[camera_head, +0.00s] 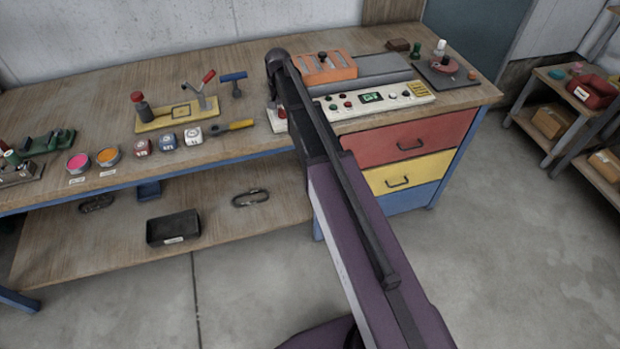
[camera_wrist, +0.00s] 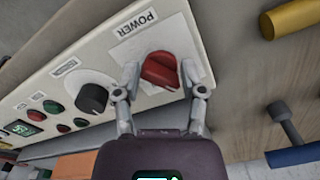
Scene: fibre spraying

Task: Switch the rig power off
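The red power knob (camera_wrist: 160,71) sits on the white control panel (camera_wrist: 60,72), beside a label (camera_wrist: 137,23) reading POWER. Its grip bar is slanted in the wrist view. My gripper (camera_wrist: 160,72) has one finger on each side of the knob, with a narrow gap visible on both sides, so it looks open around it. Whether the fingertips touch the panel face cannot be told.
On the panel, a black knob (camera_wrist: 91,98) and several coloured buttons stand close to the power knob. Behind the panel is an orange block (camera_head: 328,68). A yellow-handled tool (camera_head: 234,127) lies to its left. Red and yellow drawers (camera_head: 410,145) are below.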

